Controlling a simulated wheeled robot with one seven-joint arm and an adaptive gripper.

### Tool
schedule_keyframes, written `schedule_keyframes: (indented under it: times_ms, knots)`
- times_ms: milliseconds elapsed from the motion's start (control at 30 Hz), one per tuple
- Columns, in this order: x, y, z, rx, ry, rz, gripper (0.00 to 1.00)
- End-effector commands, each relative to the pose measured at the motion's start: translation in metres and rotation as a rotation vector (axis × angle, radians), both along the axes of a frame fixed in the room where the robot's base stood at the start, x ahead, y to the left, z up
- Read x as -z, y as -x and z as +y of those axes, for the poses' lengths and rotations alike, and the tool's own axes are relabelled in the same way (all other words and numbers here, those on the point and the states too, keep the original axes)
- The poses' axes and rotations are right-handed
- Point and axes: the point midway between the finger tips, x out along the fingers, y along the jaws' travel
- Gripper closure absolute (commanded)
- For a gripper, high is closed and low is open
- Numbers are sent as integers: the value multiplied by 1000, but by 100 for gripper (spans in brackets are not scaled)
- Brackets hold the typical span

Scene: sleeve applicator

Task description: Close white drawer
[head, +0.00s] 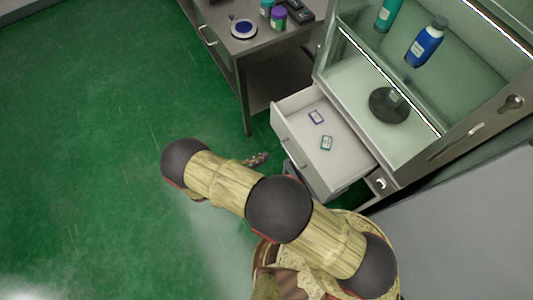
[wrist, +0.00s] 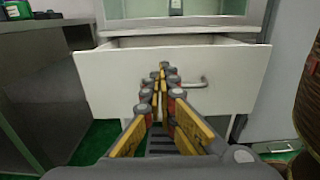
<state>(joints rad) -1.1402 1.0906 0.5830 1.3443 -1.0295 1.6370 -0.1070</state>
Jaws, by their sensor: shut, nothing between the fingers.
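The white drawer (head: 325,135) is pulled out of the cabinet in the head view, with two small cards lying inside it. Its front panel (wrist: 105,80) faces me in the wrist view, with a grey bar handle (wrist: 195,84) at its middle. My gripper (wrist: 160,72) is shut and empty, pointing at the drawer front near the handle. I cannot tell whether the fingertips touch the panel. In the head view my arm covers part of the floor, and the gripper (head: 258,159) shows small to the left of the drawer.
The glass-fronted cabinet (head: 350,75) above the drawer holds bottles and a black round object (head: 390,104). A grey table (head: 245,50) with a dish and jars stands left of the drawer. The green floor (head: 90,130) to the left is clear.

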Motion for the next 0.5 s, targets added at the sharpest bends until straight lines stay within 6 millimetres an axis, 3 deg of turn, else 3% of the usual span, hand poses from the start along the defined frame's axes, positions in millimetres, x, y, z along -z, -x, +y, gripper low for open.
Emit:
schedule_keyframes:
  times_ms: [500]
  knots:
    - [1,-54,-81,4,-2,1,100]
